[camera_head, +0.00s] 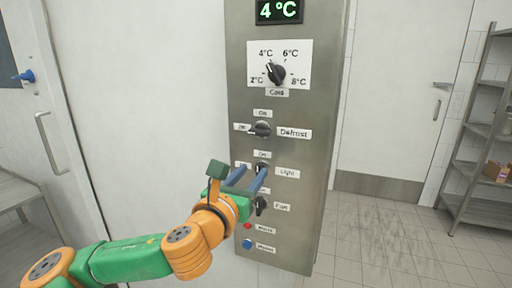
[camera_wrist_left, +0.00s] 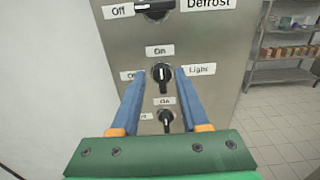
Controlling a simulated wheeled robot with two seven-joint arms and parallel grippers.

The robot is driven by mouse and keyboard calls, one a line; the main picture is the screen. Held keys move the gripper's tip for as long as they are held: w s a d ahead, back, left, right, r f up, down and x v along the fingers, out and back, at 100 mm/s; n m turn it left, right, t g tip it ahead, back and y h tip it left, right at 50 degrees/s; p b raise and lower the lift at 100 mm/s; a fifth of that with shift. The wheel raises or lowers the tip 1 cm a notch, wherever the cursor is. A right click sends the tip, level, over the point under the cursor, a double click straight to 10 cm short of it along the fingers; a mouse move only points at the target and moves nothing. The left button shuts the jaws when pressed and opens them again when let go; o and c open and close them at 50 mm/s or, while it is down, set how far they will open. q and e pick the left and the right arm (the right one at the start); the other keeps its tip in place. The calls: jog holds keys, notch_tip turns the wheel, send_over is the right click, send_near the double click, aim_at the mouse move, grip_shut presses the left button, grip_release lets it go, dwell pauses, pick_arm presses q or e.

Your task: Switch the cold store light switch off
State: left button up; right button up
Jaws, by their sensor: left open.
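The light switch (camera_wrist_left: 162,73) is a black rotary knob on the grey metal panel (camera_head: 290,100), between the "On" label above and the "Light" label to its right. Its white mark looks upright, toward "On". In the head view the knob (camera_head: 262,168) is partly hidden by a finger. My left gripper (camera_head: 253,173) is open. In the left wrist view its two blue fingers (camera_wrist_left: 160,78) stand on either side of the knob, with the tips close to the panel. I cannot tell whether they touch it. The "Off" label left of the knob is partly covered. My right gripper is not seen.
The defrost knob (camera_head: 262,129) is above and the fan knob (camera_head: 261,205) is just below, near the fingers. A temperature dial (camera_head: 276,73) and display (camera_head: 279,10) are higher. Red (camera_head: 248,228) and blue (camera_head: 247,244) buttons are lower. A shelf rack (camera_head: 470,150) stands right.

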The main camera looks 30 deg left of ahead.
pick_arm(q)
jog(key=shift+x, duration=0.75)
jog(key=shift+w+a+f, duration=0.15)
jog(key=shift+w, duration=0.4)
grip_shut()
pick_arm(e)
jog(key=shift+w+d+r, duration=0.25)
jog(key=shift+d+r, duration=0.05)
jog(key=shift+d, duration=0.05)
pick_arm(q)
jog(key=shift+n, duration=0.3)
jog(key=n, duration=0.3)
jog(key=shift+s+a+n, duration=0.1)
jog(key=shift+a+n, duration=0.2)
jog(key=shift+n, duration=0.1)
jog(key=shift+s+a+f+n+b, duration=0.1)
jog(key=shift+a+f+n+b, duration=0.3)
jog(key=shift+n, duration=1.85)
jog(key=shift+d+f+n+b, duration=0.15)
jog(key=shift+n+b, duration=0.5)
jog(key=shift+n, duration=1.65)
jog(key=shift+s+a+f+n+b, duration=0.1)
jog(key=shift+a+f+n+b, duration=0.35)
jog(key=shift+n, duration=1.8)
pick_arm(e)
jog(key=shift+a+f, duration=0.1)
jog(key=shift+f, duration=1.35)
pick_arm(q)
jog(key=shift+d+r, duration=0.15)
